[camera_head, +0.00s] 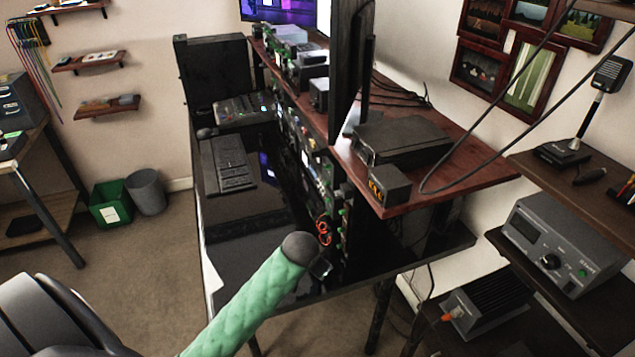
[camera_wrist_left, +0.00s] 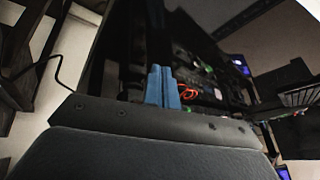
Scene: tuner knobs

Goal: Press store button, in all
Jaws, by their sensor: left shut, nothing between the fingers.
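A row of radio and tuner panels (camera_head: 318,170) with small knobs, buttons and lights stands under the wooden shelf of the black desk. It also shows in the left wrist view (camera_wrist_left: 205,72), dark and tilted. The store button is too small to tell apart. My left arm, in a green padded sleeve, reaches up from the bottom of the head view toward the near end of the panels. My left gripper (camera_wrist_left: 161,70) has blue fingers, shut together and empty, pointing toward the panels. Whether they touch anything cannot be told. My right gripper is not in view.
An orange cable loop (camera_head: 323,232) hangs at the near panels. The wooden shelf (camera_head: 470,165) overhangs them and carries a black box (camera_head: 402,142). A keyboard (camera_head: 228,163) lies on the black desk. A grey radio unit (camera_head: 560,250) stands on the right shelving.

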